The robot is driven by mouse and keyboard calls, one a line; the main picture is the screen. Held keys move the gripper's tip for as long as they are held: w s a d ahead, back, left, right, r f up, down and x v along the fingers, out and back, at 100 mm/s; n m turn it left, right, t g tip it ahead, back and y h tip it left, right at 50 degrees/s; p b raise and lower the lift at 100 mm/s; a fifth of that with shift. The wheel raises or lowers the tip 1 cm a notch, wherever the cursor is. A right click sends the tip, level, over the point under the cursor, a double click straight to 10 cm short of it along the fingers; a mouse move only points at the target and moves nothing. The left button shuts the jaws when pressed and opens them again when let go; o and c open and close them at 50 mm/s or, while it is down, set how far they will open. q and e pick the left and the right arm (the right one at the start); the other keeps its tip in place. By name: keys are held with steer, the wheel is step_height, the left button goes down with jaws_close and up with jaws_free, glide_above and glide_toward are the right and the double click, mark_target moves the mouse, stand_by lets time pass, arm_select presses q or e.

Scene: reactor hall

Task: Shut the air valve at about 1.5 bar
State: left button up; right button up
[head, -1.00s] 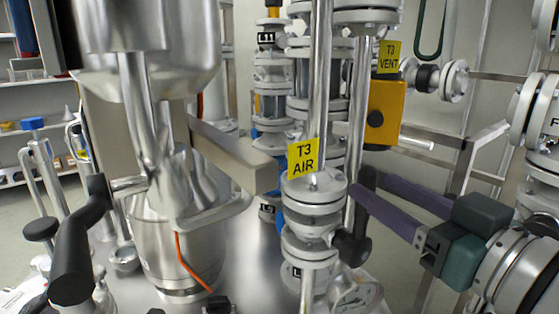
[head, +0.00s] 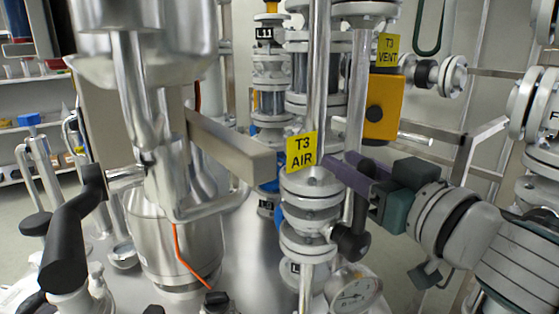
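The yellow "T3 AIR" tag (head: 301,152) hangs on a vertical steel pipe in the middle of the head view. Below it are the flanges of the air valve (head: 309,213), with a black handle (head: 351,243) at their right side. A round pressure gauge (head: 356,294) sits low beside the pipe; its reading is too small to tell. My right gripper (head: 340,165) comes in from the right. Its purple fingers are above the black handle, beside the tag, and look apart with nothing seen between them. The finger ends are partly hidden by the pipe and tag. My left gripper is not in view.
A yellow box (head: 382,108) with the "T3 VENT" tag (head: 387,50) stands just above my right gripper. A steel vessel (head: 175,245) and a black lever (head: 68,235) fill the left. A grey bar (head: 232,147) reaches toward the tag. More flanged piping stands at the right edge.

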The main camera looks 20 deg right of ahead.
jaws_close()
stand_by(1.0)
